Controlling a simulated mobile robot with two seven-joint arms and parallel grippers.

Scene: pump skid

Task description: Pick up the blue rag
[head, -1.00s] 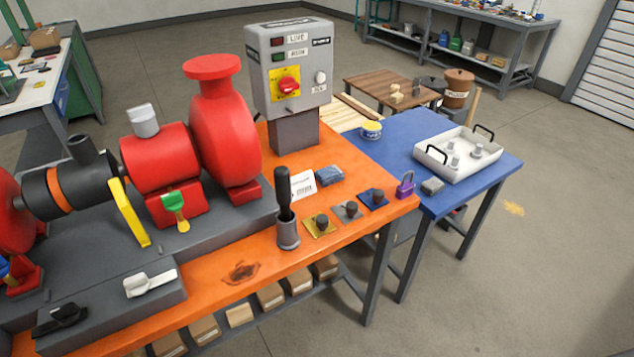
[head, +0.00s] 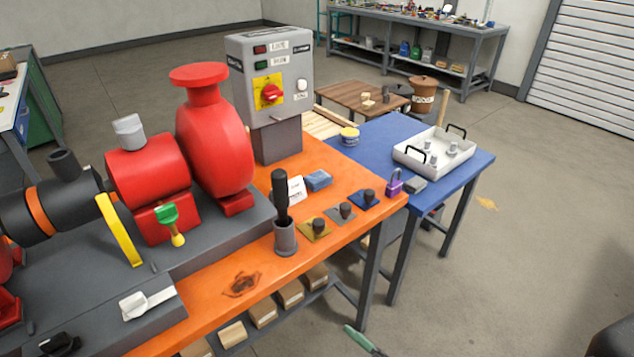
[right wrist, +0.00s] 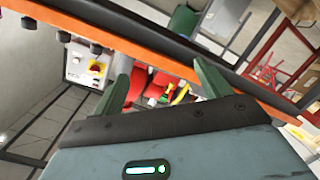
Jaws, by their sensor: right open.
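The blue rag (head: 318,180) lies folded on the orange bench top (head: 215,318), beside a white printed card (head: 296,190) and in front of the grey control box. My right gripper shows in the right wrist view (right wrist: 165,75), with two green fingers spread apart and nothing between them. In the head view one green finger (head: 363,341) of it shows low at the bottom edge, in front of the bench and well away from the rag. I cannot make out the rag in the right wrist view. My left gripper is not in view.
A black-handled tool stands in a grey cup (head: 285,240) near the bench's front edge. The red pump (head: 215,140) stands to the left. A blue table (head: 385,140) adjoins.

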